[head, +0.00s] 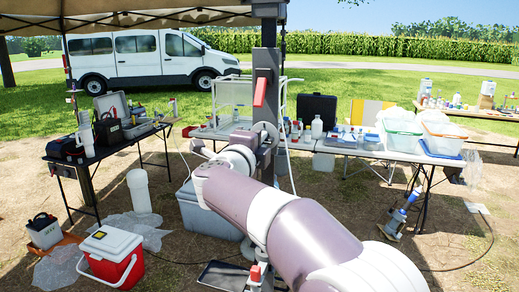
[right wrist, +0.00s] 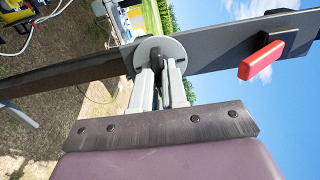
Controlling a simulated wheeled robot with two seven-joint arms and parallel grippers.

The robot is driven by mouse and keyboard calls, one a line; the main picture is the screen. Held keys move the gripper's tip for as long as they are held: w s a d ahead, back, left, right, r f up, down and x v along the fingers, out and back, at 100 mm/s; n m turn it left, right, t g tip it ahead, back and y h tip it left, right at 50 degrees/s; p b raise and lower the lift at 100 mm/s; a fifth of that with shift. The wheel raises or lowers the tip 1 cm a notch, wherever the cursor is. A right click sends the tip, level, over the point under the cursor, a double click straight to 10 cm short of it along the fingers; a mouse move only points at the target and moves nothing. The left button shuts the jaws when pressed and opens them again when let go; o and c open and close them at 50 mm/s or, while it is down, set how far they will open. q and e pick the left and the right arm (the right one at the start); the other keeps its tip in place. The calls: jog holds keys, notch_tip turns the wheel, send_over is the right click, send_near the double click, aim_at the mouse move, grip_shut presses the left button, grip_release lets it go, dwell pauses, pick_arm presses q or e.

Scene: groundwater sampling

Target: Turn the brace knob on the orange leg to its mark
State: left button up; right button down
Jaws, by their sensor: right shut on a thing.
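A dark grey upright post (head: 268,60) stands close in front of me, with a red lever (head: 260,92) on its upper part. The right wrist view shows the post lying sideways (right wrist: 215,48) and the red lever (right wrist: 262,61). There, a round light grey disc (right wrist: 147,46) with a dark knob in its middle sits on the post. My right gripper (right wrist: 158,68) is shut on this knob, its two pale fingers on either side. In the head view my right arm hides most of the grip. No orange leg colour or mark can be made out. My left gripper is not in view.
A black table with equipment (head: 110,140) stands at left, and a folding table with clear bins (head: 400,152) at right. A red cooler (head: 110,256) and a blue-grey cooler (head: 212,215) stand on the ground. A dark tray (head: 222,275) lies near the post's foot.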

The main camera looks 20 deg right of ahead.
jog(key=m+b, duration=1.2)
jog(key=m, duration=0.5)
jog(key=shift+m, duration=0.3)
jog(key=c, duration=1.1)
grip_release()
jog(key=shift+s, duration=0.1)
jog(key=b+v, duration=0.3)
jog(key=v, duration=0.9)
jog(key=shift+s+a+b, duration=0.2)
jog(key=shift+s+b, duration=0.05)
jog(key=shift+b, duration=0.05)
